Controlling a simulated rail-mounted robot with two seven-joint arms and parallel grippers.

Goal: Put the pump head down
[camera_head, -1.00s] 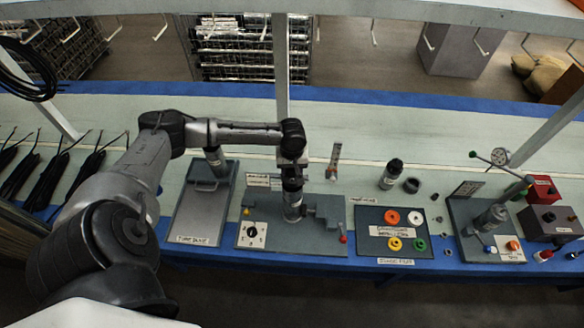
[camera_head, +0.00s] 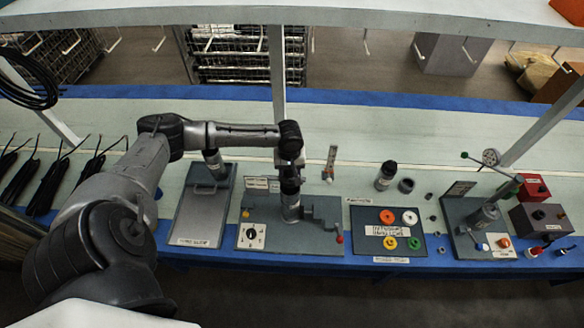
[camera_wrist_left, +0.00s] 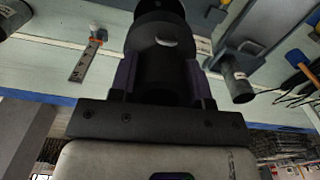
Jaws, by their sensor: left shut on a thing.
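My left gripper (camera_head: 290,172) points down over the grey fixture board in the middle of the bench. It is shut on a dark round pump head (camera_wrist_left: 165,45), which shows between its two fingers in the left wrist view. In the head view the dark pump head (camera_head: 290,186) sits directly above a silver cylinder (camera_head: 290,206) on the fixture board (camera_head: 270,240). I cannot tell whether the head touches the cylinder or is seated on it. My right gripper is not in view.
To the right are a dark tray (camera_head: 388,245) with coloured rings, a dark-topped cylinder (camera_head: 384,177), and a test stand (camera_head: 470,230) with a gauge and lever. An upright post (camera_head: 277,70) rises behind the gripper.

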